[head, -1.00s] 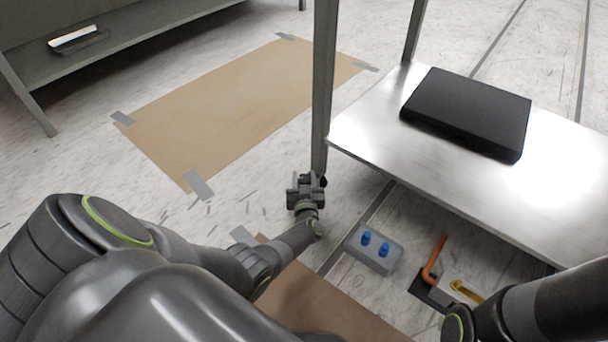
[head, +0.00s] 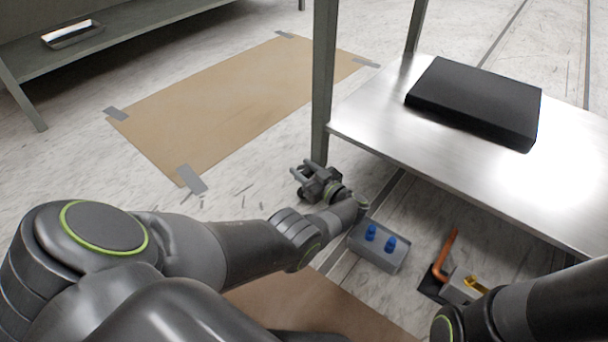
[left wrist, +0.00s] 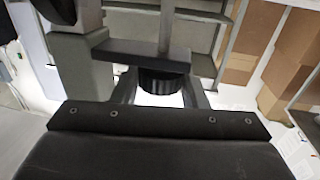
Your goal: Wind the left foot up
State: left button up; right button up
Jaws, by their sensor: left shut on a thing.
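The left foot is a black ribbed knob (left wrist: 160,84) in the left wrist view. It sits under a dark flat plate at the bottom of the table's structure. My left gripper (head: 308,173) is at the base of the front table leg (head: 323,90) in the head view. In the left wrist view its fingers (left wrist: 159,92) stand on both sides of the knob and are shut on it. The head view hides the foot behind my gripper. My right arm enters at the lower right, and its gripper is out of view.
A steel shelf (head: 375,135) with a black slab (head: 478,100) is right of the leg. A grey box with blue pegs (head: 378,250) and an orange bent tool (head: 445,255) lie below it. A brown taped sheet (head: 225,105) lies on the floor at left.

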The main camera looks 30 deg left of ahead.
pick_arm(q)
jog(key=shift+g, duration=0.3)
jog(key=o, duration=1)
jog(key=shift+c, duration=0.2)
jog(key=shift+r, duration=0.15)
